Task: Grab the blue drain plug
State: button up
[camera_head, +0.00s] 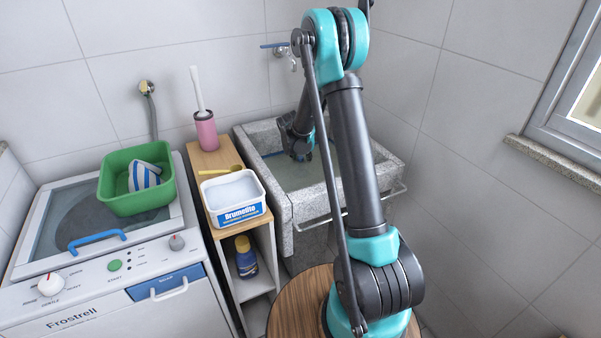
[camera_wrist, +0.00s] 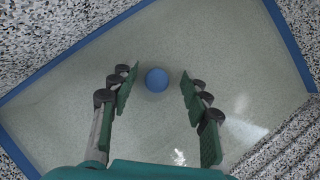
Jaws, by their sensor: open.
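The blue drain plug (camera_wrist: 157,80) is a round blue piece on the pale floor of the sink basin in the wrist view. My gripper (camera_wrist: 157,88) is open, with one green-padded finger to the left of the plug and one to the right. A gap shows between the plug and each finger. How far the fingertips are above the plug is hard to tell. In the head view my gripper (camera_head: 301,155) reaches down into the granite sink (camera_head: 291,210), and the plug is hidden there.
The sink has speckled walls and blue edging, and its floor around the plug is clear. A tap (camera_head: 285,50) is on the wall behind.

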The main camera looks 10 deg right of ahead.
aim_at(301, 166)
jog(key=x, duration=0.5)
jog(key=shift+a, duration=0.2)
grip_shut()
dwell(0.3)
